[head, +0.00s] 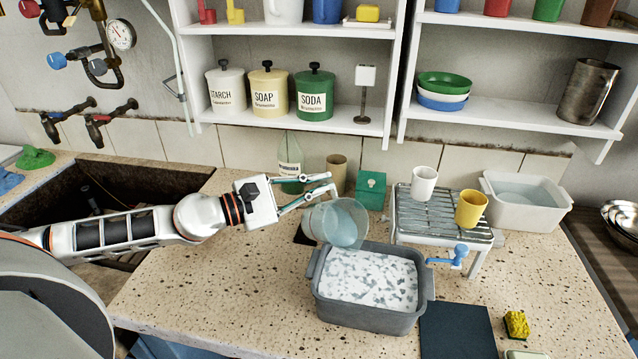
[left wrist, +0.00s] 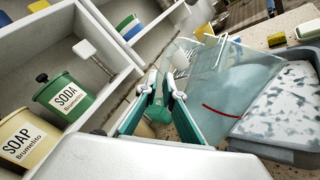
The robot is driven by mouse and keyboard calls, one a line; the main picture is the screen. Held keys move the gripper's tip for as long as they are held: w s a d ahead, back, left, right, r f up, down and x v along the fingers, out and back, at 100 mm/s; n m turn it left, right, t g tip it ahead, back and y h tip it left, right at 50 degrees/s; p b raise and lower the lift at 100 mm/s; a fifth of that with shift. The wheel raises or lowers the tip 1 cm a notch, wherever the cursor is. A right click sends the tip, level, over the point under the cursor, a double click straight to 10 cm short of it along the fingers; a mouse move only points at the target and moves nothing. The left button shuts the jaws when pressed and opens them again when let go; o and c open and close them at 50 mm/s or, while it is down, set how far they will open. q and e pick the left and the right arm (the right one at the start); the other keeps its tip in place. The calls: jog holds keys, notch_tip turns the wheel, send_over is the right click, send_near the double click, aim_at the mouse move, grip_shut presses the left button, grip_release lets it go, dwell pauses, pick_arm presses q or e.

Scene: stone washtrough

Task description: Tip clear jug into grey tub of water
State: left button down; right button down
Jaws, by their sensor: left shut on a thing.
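The clear jug (head: 337,222) holds bluish water and is tilted to the right at the back left corner of the grey tub (head: 424,305). My left gripper (head: 331,187) is shut on the jug at its upper back side. Whether water is leaving the jug cannot be told. White foam with grey-blue patches covers the water in the tub. In the left wrist view the jug (left wrist: 215,80) shows large, with a red line on it, beside the tub (left wrist: 270,150); my left gripper (left wrist: 165,90) is at its left. My right gripper is not in view.
A green box (head: 370,190), tan cup (head: 336,172) and clear bottle (head: 291,160) stand behind the jug. The front left counter is clear.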

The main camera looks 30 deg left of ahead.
pick_arm(q)
jog(key=shift+r, duration=0.1)
jog(key=shift+s+d+r+m+p, duration=0.3)
jog(key=shift+d+m+p, duration=0.3)
jog(key=shift+p, duration=0.5)
jog(key=shift+s+f+m, duration=0.1)
jog(key=shift+s+m, duration=0.05)
jog(key=shift+m, duration=0.25)
dwell(0.5)
